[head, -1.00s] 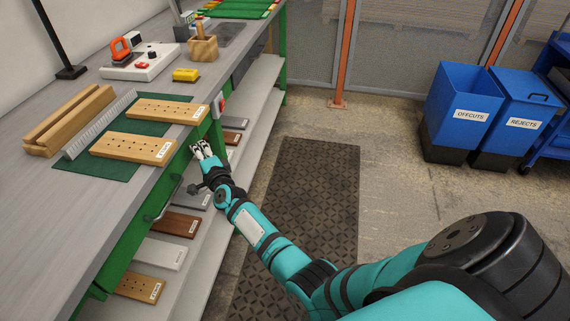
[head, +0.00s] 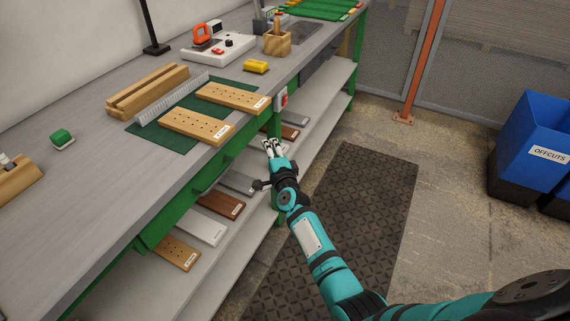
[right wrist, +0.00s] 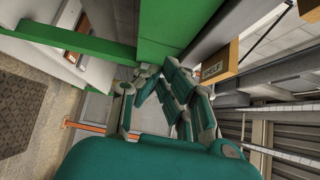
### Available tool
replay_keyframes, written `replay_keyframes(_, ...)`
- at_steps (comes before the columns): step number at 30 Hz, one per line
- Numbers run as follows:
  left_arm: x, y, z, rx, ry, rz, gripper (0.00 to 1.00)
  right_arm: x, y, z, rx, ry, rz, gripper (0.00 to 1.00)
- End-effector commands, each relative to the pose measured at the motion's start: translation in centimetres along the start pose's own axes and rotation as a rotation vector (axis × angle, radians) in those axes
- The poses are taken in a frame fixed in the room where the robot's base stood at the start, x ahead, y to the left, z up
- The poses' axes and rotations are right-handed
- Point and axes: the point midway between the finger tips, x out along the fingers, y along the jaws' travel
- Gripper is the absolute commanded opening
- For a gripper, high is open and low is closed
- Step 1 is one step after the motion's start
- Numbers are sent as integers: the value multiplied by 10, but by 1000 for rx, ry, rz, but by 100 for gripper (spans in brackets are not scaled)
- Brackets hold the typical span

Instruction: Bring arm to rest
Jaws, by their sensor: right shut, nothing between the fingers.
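My right gripper (head: 272,148) is shut and empty. It is beside the front edge of the workbench, near the green frame and close to the wooden boards on top. In the right wrist view my gripper (right wrist: 160,85) shows from behind, with green bench frame beyond it. Two drilled wooden boards, a nearer one (head: 197,126) and a farther one (head: 233,97), lie on the green mat (head: 150,134) on the bench. My left gripper is not in view.
The bench's lower shelf (head: 315,122) holds several boards, among them a brown one (head: 221,204) and a white one (head: 200,229). A dark floor mat (head: 370,190) lies alongside. A blue offcuts bin (head: 530,135) stands at the right. A wooden block (head: 147,91) is on the bench.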

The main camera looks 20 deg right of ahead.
Motion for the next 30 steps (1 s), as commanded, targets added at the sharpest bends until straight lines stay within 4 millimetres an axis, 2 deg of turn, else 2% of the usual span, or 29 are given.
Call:
replay_keyframes(6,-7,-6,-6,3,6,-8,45,-40,0,0,1,0,1,0)
replay_keyframes(12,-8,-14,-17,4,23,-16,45,-68,-1,0,1,0,-1,0)
replay_keyframes(20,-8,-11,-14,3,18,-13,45,-76,0,0,-1,0,0,0)
replay_keyframes(22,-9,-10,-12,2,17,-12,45,-78,7,1,-18,-6,15,0)
replay_keyframes(23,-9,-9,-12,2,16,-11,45,-80,14,3,-34,-12,29,0)
replay_keyframes(26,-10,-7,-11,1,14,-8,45,-92,54,10,-131,-48,108,0)
replay_keyframes(29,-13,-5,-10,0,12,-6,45,-118,116,20,-288,-120,229,0)
replay_keyframes(30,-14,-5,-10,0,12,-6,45,-133,143,24,-359,-156,281,0)
